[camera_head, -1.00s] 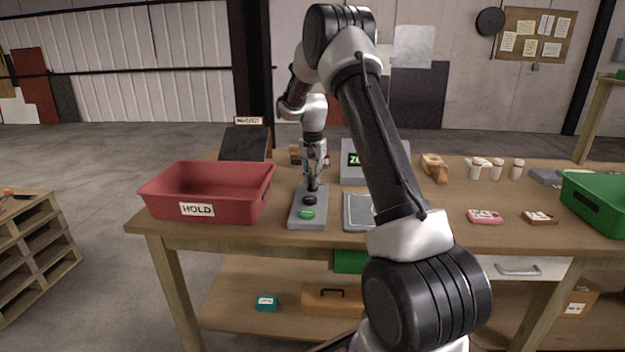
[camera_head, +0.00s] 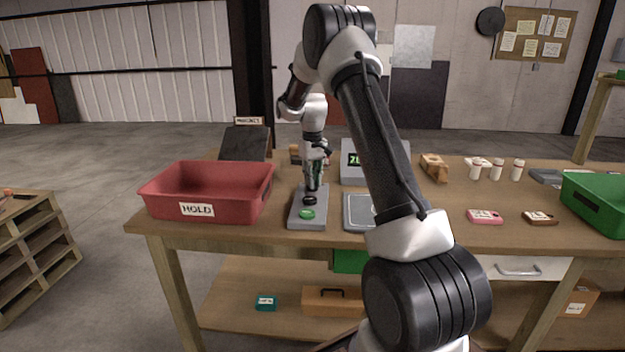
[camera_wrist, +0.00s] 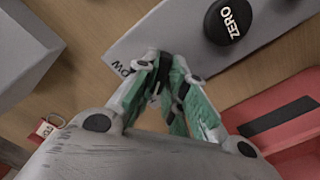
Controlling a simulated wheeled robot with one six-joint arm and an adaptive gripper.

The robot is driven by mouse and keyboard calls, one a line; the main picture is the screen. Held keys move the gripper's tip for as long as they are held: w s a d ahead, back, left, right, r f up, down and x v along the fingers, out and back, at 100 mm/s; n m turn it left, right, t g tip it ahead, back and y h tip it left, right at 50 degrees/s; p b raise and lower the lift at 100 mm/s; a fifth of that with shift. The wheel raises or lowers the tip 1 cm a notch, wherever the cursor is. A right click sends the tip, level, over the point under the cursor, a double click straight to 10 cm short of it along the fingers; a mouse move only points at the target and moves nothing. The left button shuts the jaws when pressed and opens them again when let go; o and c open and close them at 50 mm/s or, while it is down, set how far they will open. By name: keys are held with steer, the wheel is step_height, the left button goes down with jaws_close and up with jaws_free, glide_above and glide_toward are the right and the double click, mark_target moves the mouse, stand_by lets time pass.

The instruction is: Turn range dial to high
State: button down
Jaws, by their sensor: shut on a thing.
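A narrow grey control panel (camera_head: 297,217) lies on the bench, with a green button (camera_head: 307,214) at its front and a black button above it. In the wrist view the black button (camera_wrist: 228,21) reads ZERO. My gripper (camera_head: 311,187) points down at the panel's far end. In the wrist view its green-padded fingers (camera_wrist: 161,84) are closed in over the panel's end, beside partly covered lettering that looks like "LOW". They are shut on the range dial, which the fingers mostly hide. The dial's pointer setting cannot be read.
A red HOLD bin (camera_head: 160,199) stands close left of the panel. A grey flat plate (camera_head: 357,211) lies to the right, with a grey display box (camera_head: 376,149) behind it. A green bin (camera_head: 592,211) is at far right.

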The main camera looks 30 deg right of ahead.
steer(key=shift+n, duration=0.8)
steer(key=c, duration=1.5)
jaws_free()
steer(key=shift+r, duration=0.1)
step_height(320, 180, up, 12)
steer(key=shift+f, duration=0.1)
